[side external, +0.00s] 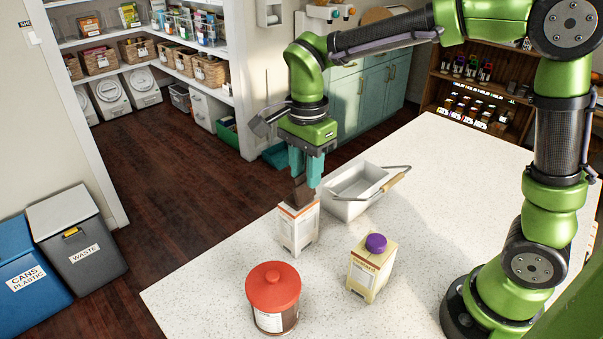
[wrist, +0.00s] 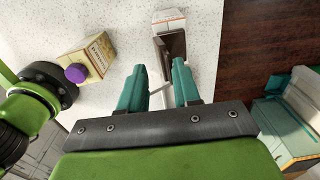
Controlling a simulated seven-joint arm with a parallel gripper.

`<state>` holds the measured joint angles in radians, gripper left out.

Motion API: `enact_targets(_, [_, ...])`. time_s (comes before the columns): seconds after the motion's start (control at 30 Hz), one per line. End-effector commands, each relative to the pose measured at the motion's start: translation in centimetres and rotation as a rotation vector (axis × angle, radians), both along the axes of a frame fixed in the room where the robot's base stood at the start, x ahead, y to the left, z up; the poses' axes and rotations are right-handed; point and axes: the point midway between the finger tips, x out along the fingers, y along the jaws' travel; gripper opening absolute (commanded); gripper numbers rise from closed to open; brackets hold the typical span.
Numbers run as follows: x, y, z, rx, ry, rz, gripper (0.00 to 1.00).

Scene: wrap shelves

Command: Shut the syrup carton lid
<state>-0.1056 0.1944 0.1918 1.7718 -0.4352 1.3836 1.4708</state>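A white carton with an orange stripe (side external: 298,227) stands upright on the speckled counter, and its brown lid (side external: 302,195) is raised, standing up from the top. Its printed name is too small to read. In the wrist view, the carton (wrist: 168,21) is at the top, with the brown lid (wrist: 174,43) just beyond my fingertips. My gripper (side external: 305,180) points down right above the lid. Its two teal fingers are apart with a gap between them, seen in the wrist view (wrist: 158,68). Whether a finger touches the lid cannot be told.
A white basin with a wooden handle (side external: 352,186) stands close behind the carton. A cream carton with a purple cap (side external: 371,267) and a red-lidded canister (side external: 273,297) stand nearer the camera. The counter's left edge is close to the carton.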

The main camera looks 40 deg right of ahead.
Motion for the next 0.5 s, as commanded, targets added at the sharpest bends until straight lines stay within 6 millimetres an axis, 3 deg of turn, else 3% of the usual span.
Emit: enact_targets(0.5, [-2.9,-0.1,-0.2,0.008,-0.387,0.000,0.32])
